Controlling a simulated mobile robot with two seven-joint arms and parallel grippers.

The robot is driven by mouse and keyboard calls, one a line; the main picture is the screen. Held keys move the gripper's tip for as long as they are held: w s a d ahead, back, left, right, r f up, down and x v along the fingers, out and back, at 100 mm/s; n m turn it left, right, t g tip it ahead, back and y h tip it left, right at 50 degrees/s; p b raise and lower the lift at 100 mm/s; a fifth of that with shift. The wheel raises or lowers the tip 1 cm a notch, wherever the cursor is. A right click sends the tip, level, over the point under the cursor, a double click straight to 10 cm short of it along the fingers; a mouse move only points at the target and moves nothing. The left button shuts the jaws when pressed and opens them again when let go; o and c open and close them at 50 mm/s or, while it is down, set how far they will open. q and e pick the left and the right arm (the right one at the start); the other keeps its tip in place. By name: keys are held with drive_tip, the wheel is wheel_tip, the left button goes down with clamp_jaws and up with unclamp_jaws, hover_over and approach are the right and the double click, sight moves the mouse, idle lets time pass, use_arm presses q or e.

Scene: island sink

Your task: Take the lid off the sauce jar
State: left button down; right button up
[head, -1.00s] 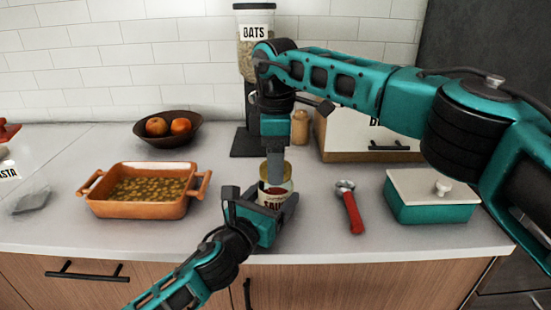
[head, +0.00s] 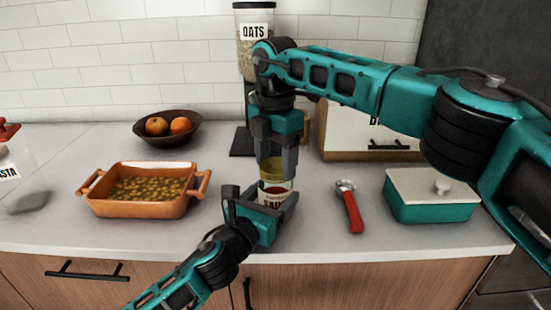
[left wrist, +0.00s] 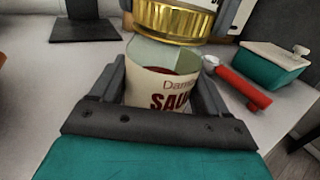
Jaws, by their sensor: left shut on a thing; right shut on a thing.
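The sauce jar (head: 272,200) stands upright on the counter, a glass jar with a cream label and red sauce inside. My left gripper (head: 266,204) is shut on the jar's body from the front, one finger on each side. The jar's label and clear glass show in the left wrist view (left wrist: 165,88). The gold lid (left wrist: 172,22) is at the jar's top, over the glass. My right gripper (head: 276,168) points down from above and is shut on the lid, its fingers partly hiding it. I cannot tell whether the lid is still seated or loose.
An orange baking dish (head: 190,205) stands to the left, with a fruit bowl (head: 167,139) behind it. A red-handled tool (head: 352,211) and a teal lidded box (head: 430,208) lie to the right. An oats dispenser (head: 254,58) stands behind.

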drive_tip(key=n, duration=0.7)
drive_tip(key=shift+n, duration=0.3)
drive_tip(key=n, duration=1.2)
drive_tip(key=shift+n, duration=0.4)
drive_tip(key=n, duration=0.3)
drive_tip(key=shift+n, duration=0.3)
drive_tip(key=n, duration=0.3)
drive_tip(key=shift+r+n, duration=0.1)
drive_tip(key=shift+n, duration=0.3)
drive_tip(key=n, duration=0.8)
drive_tip(key=shift+s+n, duration=0.1)
drive_tip(key=shift+n, duration=0.3)
drive_tip(key=n, duration=0.3)
drive_tip(key=shift+n, duration=0.4)
drive_tip(key=n, duration=0.5)
drive_tip(key=shift+r, duration=0.15)
drive_tip(key=shift+r, duration=1)
